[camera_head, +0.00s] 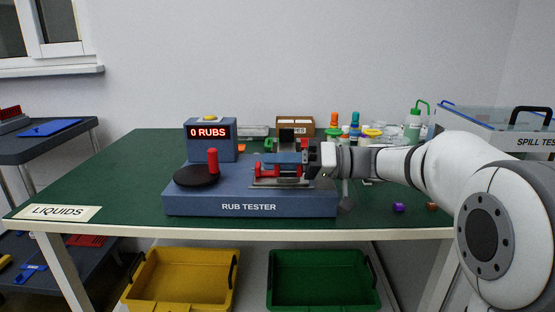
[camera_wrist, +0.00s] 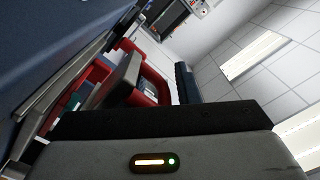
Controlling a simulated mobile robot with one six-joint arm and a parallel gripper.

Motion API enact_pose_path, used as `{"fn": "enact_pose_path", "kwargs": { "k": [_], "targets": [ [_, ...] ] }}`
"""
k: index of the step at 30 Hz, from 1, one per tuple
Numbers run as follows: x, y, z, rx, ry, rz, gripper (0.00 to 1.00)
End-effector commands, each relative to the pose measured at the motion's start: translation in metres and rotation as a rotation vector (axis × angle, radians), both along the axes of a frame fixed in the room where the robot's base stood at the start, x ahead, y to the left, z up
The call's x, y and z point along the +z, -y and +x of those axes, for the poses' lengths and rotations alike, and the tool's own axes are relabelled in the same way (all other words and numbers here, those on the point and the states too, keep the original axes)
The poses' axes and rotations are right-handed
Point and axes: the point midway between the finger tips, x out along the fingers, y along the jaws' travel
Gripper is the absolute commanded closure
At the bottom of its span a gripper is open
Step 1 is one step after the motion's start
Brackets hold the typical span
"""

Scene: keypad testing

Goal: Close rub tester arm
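The rub tester (camera_head: 250,206) is a blue machine on the green table, with a display (camera_head: 209,132) reading "0 RUBS". A black disc (camera_head: 196,177) with an upright red knob (camera_head: 212,160) is at its left. Its arm (camera_head: 280,157), a blue bar with red parts and a black block, is over the metal bed at the right; its exact angle is unclear. My gripper (camera_head: 312,160) comes in from the right, at the arm's right end. Red parts (camera_wrist: 98,74) of the tester are close in the wrist view. Finger contact and opening are unclear.
Bottles (camera_head: 354,128) and a green-capped bottle (camera_head: 413,124) stand behind my arm. A clear spill-test box (camera_head: 490,125) is at the right. Small purple (camera_head: 398,207) and brown (camera_head: 432,206) pieces lie at the front right. The table's left part is mostly free.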

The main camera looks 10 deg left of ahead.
Motion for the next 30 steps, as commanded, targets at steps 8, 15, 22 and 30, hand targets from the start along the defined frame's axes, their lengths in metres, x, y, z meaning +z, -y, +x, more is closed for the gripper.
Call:
{"fn": "enact_pose_path", "kwargs": {
  "k": [8, 15, 22, 30],
  "targets": [
    [-0.004, -0.001, -0.003, 0.01, -0.006, -0.006, 0.67],
    [-0.002, 0.004, -0.001, 0.007, -0.005, -0.007, 0.67],
    [-0.001, 0.04, 0.007, 0.003, -0.008, -0.006, 0.67],
    [-0.001, 0.074, 0.012, 0.004, -0.004, -0.004, 0.67]
  ]
}}
